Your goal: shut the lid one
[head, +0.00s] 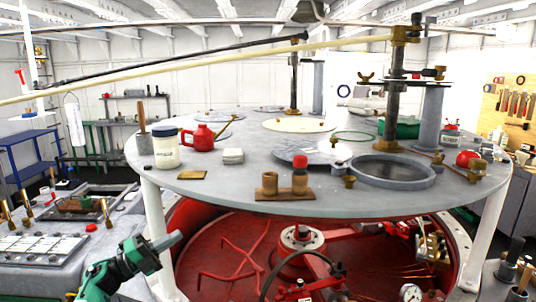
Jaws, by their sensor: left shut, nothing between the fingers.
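On the round grey table (225,178), a round opening with a raised grey rim (431,176) and a dark inside stands at the right. A flat grey disc (322,159), which may be its lid, lies just to the left, beside the rim and not over it. I cannot tell whether the two are joined. A pale round cover (285,125) lies further back. My left gripper (176,239) is low at the left, in front of the table and below its top, with its fingers together and empty. It is well apart from the disc and the opening. My right gripper is not in view.
A red can (199,138), a white jar (166,152) and a wooden holder (268,193) stand on the tabletop. A brass-fitted post (394,90) rises behind the opening. A red machinery well (215,240) lies under the table. A grey bench (55,250) is at lower left.

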